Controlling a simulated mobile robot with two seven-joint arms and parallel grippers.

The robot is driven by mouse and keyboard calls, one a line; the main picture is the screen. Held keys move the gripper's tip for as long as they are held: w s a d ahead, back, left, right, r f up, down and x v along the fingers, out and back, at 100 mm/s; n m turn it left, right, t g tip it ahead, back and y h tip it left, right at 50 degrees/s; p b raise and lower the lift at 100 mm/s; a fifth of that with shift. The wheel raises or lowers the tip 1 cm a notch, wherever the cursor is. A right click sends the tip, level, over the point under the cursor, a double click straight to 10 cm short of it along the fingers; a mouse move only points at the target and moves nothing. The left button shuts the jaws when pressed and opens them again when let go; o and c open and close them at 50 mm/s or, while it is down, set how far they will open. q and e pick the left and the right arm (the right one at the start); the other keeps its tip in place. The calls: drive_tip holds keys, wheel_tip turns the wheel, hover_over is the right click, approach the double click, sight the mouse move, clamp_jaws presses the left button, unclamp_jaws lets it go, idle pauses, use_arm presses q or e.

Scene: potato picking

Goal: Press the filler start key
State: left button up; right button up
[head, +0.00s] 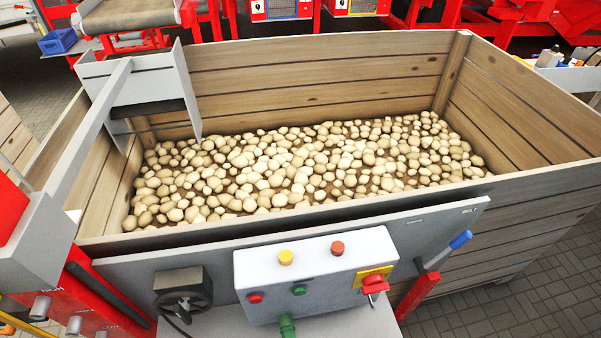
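A light grey control box (330,268) is mounted at the front of a large wooden crate. Its front face carries a green key (300,289), which I take to be the filler start key, though no label is readable. A red key (255,297) sits to its left. A red rotary switch (374,283) on a yellow plate is to its right. A yellow button or lamp (286,257) and an orange-red one (338,248) are on the top face. Neither of my grippers is in view, and nothing covers the green key.
The wooden crate (320,65) holds many potatoes (300,165). A grey filler chute (140,85) reaches over its left end. A dark handwheel (185,300) is left of the box, and a blue-handled lever (458,241) is right. The space before the box looks clear.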

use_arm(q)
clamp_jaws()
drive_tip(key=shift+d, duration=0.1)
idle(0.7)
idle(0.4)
